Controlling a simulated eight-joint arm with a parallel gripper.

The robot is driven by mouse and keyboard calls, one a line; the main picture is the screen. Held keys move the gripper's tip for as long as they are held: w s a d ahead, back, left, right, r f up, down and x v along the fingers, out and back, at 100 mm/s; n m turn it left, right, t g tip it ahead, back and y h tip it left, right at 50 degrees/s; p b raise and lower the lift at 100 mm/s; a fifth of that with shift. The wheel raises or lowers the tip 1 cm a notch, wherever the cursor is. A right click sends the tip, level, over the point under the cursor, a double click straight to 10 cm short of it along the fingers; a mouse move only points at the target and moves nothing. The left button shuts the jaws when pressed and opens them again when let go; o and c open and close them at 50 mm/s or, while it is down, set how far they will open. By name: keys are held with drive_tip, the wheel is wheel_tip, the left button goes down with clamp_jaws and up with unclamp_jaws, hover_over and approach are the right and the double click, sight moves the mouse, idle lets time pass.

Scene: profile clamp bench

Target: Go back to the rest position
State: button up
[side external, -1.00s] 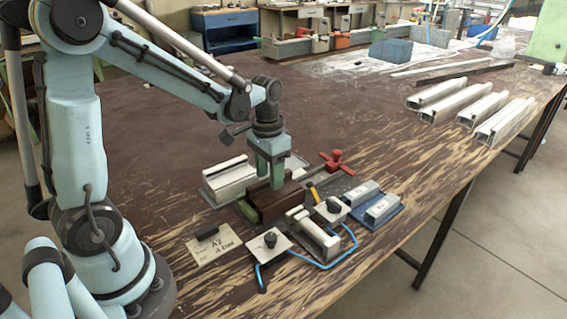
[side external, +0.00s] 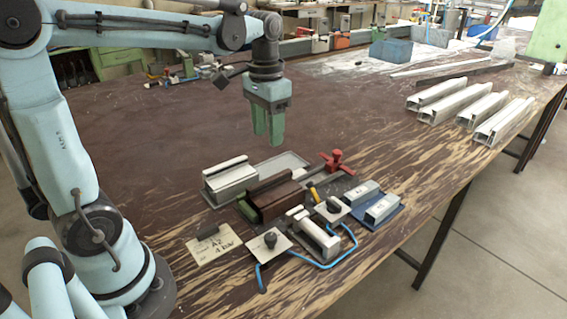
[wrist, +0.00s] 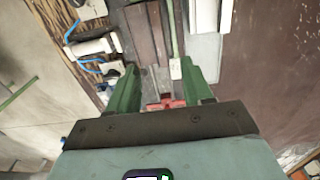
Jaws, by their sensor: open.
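My gripper (side external: 267,135) has green fingers that hang above the bench, over the clamp fixture, with clear air below them. In the wrist view my gripper (wrist: 160,88) has its two fingers spread apart with nothing held between them. The brown profile block (side external: 272,200) sits in the fixture below, apart from the fingers. It also shows beyond the fingers in the wrist view (wrist: 143,35). The red clamp handle (side external: 336,160) stands at the fixture's right end.
Knobbed plates, a blue hose (side external: 325,265), a label card (side external: 214,246) and a blue tray (side external: 379,217) stand in front. Several aluminium profiles (side external: 470,105) lie at right. The bench's left middle is bare.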

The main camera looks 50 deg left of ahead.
drive_tip(key=s+d+f+t, duration=0.3)
drive_tip(key=s+d+t, duration=0.3)
drive_tip(key=t, duration=0.1)
drive_tip(key=shift+d+f, duration=0.25)
drive_tip(key=shift+f, duration=0.05)
drive_tip(key=shift+o, duration=0.3)
